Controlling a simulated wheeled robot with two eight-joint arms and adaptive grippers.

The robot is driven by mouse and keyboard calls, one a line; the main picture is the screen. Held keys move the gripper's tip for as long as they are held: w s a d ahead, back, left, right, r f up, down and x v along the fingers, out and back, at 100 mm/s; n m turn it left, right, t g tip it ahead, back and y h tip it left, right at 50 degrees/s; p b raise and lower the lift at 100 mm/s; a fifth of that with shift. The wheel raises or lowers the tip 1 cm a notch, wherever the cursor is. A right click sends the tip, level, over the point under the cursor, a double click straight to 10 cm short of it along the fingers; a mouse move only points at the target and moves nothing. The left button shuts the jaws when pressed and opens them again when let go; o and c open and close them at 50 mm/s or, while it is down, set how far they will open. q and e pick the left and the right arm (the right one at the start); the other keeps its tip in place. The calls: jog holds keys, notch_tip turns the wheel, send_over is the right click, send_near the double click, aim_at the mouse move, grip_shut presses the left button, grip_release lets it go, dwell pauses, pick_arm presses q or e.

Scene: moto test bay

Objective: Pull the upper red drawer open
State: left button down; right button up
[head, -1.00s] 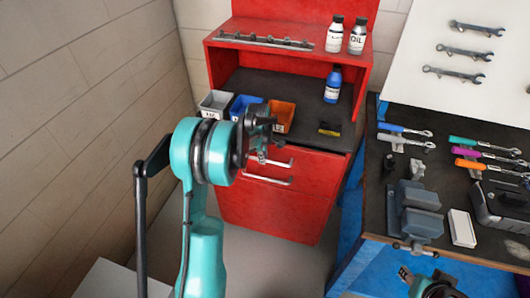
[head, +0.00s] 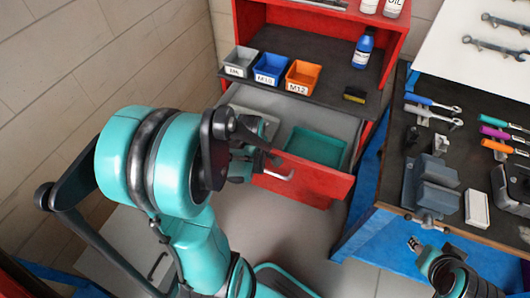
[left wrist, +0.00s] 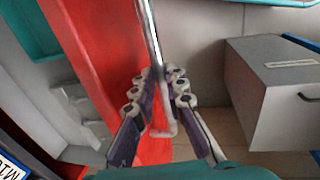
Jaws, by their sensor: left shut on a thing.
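The upper red drawer (head: 312,183) stands pulled out from the red cabinet (head: 388,42), with its grey inside showing. Its metal bar handle (head: 284,176) sits on the red front and crosses the left wrist view (left wrist: 152,28). My left gripper (head: 268,163) is at the handle, in front of the drawer, with its jaws closed around the bar in the left wrist view (left wrist: 158,82). My arm hides the drawer's left part in the head view. My right gripper (head: 415,243) is low at the right, away from the drawer; its jaws are too small to read.
A teal tray (head: 315,147) lies inside the drawer. Grey, blue (head: 270,68) and orange (head: 302,77) bins and a blue bottle (head: 363,48) stand on the cabinet's dark top. A workbench with a vise (head: 430,187) and wrenches is at the right. Floor shows below the drawer.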

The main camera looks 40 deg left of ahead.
pick_arm(q)
jog(key=shift+s+d, duration=0.2)
jog(key=shift+s, duration=0.8)
jog(key=c, duration=1.6)
grip_release()
jog(key=shift+o, duration=0.2)
jog(key=shift+r, duration=0.1)
notch_tip(320, 180, up, 12)
jog(key=s, duration=0.2)
jog(key=shift+d+f, duration=0.2)
jog(key=shift+d, duration=0.1)
